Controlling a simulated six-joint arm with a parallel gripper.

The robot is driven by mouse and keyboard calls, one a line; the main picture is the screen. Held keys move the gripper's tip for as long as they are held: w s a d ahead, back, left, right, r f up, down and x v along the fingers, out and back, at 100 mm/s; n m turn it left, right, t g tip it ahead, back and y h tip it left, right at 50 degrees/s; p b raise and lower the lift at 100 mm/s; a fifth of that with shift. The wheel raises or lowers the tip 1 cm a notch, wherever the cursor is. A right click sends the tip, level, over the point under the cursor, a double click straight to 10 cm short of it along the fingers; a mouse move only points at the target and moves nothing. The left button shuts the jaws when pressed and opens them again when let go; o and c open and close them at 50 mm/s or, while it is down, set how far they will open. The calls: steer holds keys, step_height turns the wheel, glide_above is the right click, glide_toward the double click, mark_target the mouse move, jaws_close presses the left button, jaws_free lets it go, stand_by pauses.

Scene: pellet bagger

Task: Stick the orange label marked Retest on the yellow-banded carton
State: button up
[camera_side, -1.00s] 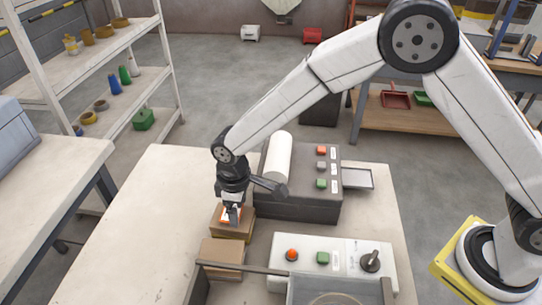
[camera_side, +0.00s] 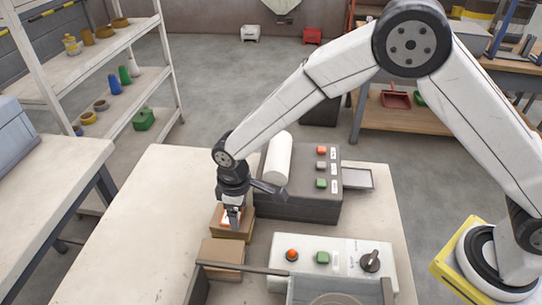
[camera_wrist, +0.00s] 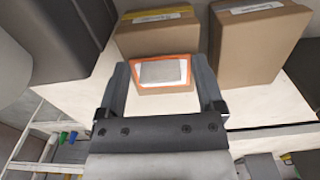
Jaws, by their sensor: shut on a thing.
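The orange label (camera_wrist: 163,71), orange-bordered with a pale middle, is held between the fingers of my gripper (camera_wrist: 162,76). Its marking is not readable. In the side view my gripper (camera_side: 234,222) points down over the yellow-banded carton (camera_side: 219,224), with orange showing at the fingertips. The yellow-banded carton also shows in the wrist view (camera_wrist: 150,35), with a yellow stripe and a white sticker near its far edge. The label overlaps this carton in view. I cannot tell whether they touch.
A plain brown carton (camera_side: 222,252) stands just nearer the camera, also seen in the wrist view (camera_wrist: 258,48). A dark machine (camera_side: 300,205) with a white roll stands to the right. A control box (camera_side: 335,262) is in front. The table's left side is clear.

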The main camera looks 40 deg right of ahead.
steer(key=shift+f, duration=0.2)
stand_by(0.5)
steer(key=o, duration=1.1)
steer(key=shift+o, duration=0.2)
steer(key=shift+r, duration=0.1)
steer(key=shift+r, duration=3.8)
